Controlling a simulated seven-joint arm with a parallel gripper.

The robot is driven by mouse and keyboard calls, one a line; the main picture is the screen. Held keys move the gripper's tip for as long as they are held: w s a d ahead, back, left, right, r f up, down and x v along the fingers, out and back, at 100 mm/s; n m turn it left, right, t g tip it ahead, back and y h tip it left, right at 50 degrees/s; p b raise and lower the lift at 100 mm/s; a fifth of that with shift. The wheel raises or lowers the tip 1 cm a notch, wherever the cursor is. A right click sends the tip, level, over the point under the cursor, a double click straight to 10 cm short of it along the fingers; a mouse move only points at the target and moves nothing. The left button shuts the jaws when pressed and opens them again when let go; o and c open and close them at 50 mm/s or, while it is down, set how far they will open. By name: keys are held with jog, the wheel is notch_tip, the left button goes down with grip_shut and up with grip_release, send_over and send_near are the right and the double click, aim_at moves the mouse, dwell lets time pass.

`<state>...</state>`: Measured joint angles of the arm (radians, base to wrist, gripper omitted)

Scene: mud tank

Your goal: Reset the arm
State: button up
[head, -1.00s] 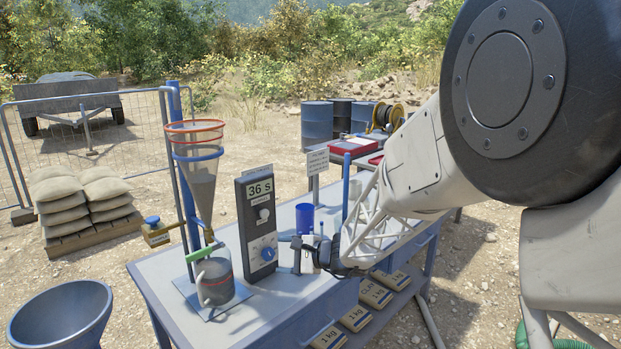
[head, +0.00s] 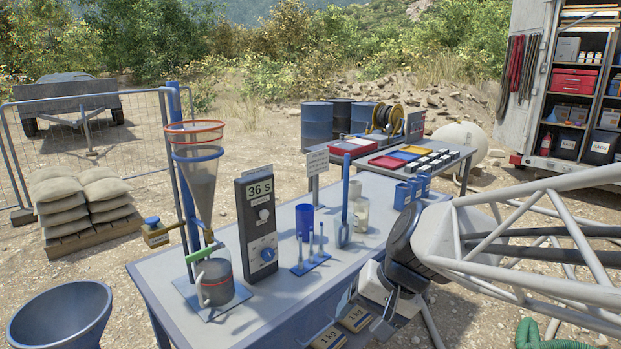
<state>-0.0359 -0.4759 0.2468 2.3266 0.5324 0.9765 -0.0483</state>
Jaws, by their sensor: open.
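My gripper (head: 386,312) is at the front edge of the table (head: 180,268), to the right of centre in the head view. It points down and to the left, its jaws are open, and I see nothing between them. My arm comes in from the right edge of the picture. Part of the gripper is hidden behind its own wrist housing.
The table bears a funnel (head: 200,185) over a grey-filled jug (head: 216,280), a timer box reading 36 s (head: 257,225), a blue cup (head: 304,220), a small rack (head: 311,262) and blue beakers (head: 403,195). A large funnel (head: 60,318) is at front left.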

jog(key=s+d+n+t+h, duration=0.1)
jog(key=s+d+n+h, duration=0.1)
jog(key=s+d+h, duration=0.3)
jog(key=s+d, duration=0.4)
jog(key=s, duration=0.1)
jog(key=shift+s+d+r, duration=0.15)
jog(key=shift+s+r, duration=0.05)
jog(key=shift+r, duration=0.05)
dwell(0.8)
